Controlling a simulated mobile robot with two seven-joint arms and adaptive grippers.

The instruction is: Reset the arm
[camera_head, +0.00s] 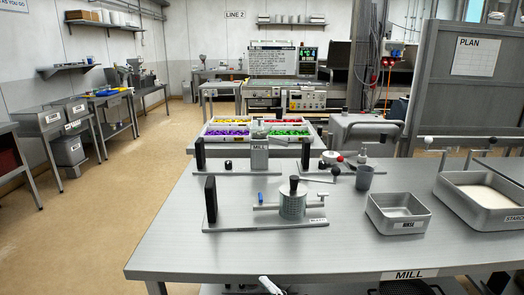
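On the steel table marked MILL (160,250), the near fixture has a grey ribbed cylinder (292,204) with a dark knob on top. A thin horizontal arm (266,207) crosses it, with light ends left and right. A black upright plate (211,199) stands at the left of its base plate, and a small blue piece is near the cylinder. A second fixture with a block marked MILL (259,155) stands behind it. Pale and dark parts show at the bottom edge below the table; I cannot make out my gripper fingers there.
An empty-looking square tray (398,226) and a larger tray of pale powder marked STARCH (452,203) stand at the right. A grey cup (364,178) stands behind them. Bins of coloured pieces (226,131) are beyond the table. The table's front left is clear.

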